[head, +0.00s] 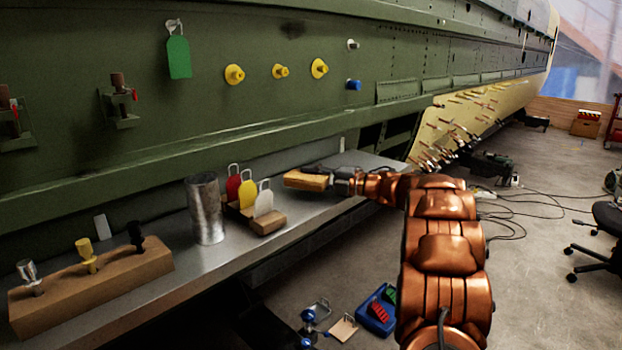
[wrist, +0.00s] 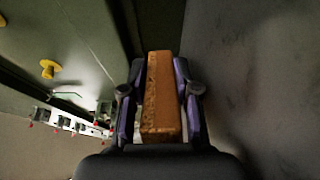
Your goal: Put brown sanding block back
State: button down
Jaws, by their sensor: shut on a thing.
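The brown sanding block (head: 305,180) is a long tan-brown bar at the tip of my gripper (head: 333,182), over the metal shelf (head: 325,212) along the green fuselage. In the wrist view the brown block (wrist: 161,105) lies lengthwise between the two purple-sided fingers of my gripper (wrist: 158,80), which are shut on it from both sides. The block's far end sticks out past the fingertips. I cannot tell whether it touches the shelf.
On the shelf left of the block stand red, yellow and white tags (head: 247,192) in a wooden holder, a metal cylinder (head: 205,208) and a wooden rack (head: 95,285) with three fittings. A blue tray (head: 377,316) lies on the floor below. Yellow knobs (head: 280,71) stick out of the fuselage wall.

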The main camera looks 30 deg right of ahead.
jog(key=shift+f, duration=0.65)
jog(key=c, duration=1.2)
grip_release()
jog(key=shift+a+f, duration=0.1)
jog(key=shift+c, duration=0.2)
jog(key=shift+o, duration=0.5)
jog(key=shift+f, duration=0.15)
jog(key=shift+r, duration=0.3)
jog(key=v, duration=0.4)
jog(key=r+v, duration=0.1)
jog(key=v, duration=0.7)
jog(key=shift+r+p, duration=0.2)
jog(key=shift+p, duration=0.1)
